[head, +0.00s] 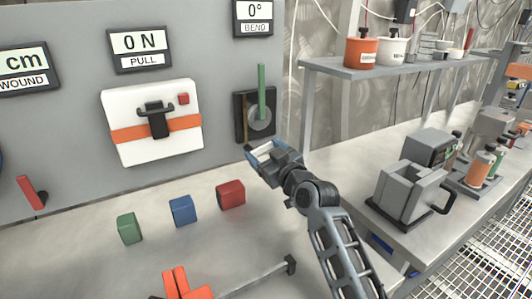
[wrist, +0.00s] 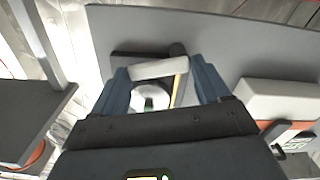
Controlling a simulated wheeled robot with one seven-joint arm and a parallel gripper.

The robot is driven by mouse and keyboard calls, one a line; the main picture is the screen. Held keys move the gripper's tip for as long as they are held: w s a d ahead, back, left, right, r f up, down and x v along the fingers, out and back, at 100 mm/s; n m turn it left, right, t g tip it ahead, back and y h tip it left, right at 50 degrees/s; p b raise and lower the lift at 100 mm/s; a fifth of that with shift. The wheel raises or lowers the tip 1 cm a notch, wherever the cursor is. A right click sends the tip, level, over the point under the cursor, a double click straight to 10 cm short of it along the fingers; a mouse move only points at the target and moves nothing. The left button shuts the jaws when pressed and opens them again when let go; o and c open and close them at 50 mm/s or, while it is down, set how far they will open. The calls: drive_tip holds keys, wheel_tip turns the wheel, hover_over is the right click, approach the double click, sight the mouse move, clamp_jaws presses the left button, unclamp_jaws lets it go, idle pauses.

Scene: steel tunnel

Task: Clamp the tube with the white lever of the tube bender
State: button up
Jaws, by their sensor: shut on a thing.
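The tube bender (head: 240,100) is a dark plate with a grey round hub on the upright grey panel, below the 0° BEND display. A green lever (head: 262,86) stands upright from the hub. The thin brownish tube (head: 245,120) runs along the plate's left side; it also shows in the wrist view (wrist: 177,90). My gripper (head: 262,149) is at the lower edge of the bender. In the wrist view its blue fingers are shut on the white lever (wrist: 158,68), which lies across between them. The fingers mostly hide the lever in the head view.
Left on the panel are a white box with a black handle (head: 156,118), a PULL display (head: 139,49) reading 0 N and a red lever (head: 31,193). Green (head: 129,228), blue (head: 182,210) and red (head: 230,194) blocks stand on the bench. A shelf (head: 380,70) is at right.

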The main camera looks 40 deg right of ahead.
drive_tip(key=shift+d, duration=0.1)
drive_tip(key=c, duration=0.3)
drive_tip(key=shift+s+d+f+m, duration=0.1)
drive_tip(key=shift+f+m, duration=0.05)
drive_tip(key=shift+m, duration=0.65)
drive_tip(key=shift+d+f+m, duration=0.1)
drive_tip(key=shift+f+m, duration=0.05)
drive_tip(key=shift+m, duration=0.65)
drive_tip(key=o, duration=1)
drive_tip(key=shift+a, duration=0.1)
drive_tip(key=shift+s+a+f, duration=0.1)
drive_tip(key=shift+s+a, duration=0.1)
drive_tip(key=shift+s, duration=0.25)
drive_tip(key=b+v, duration=0.1)
drive_tip(key=v, duration=0.5)
drive_tip(key=shift+s, duration=0.4)
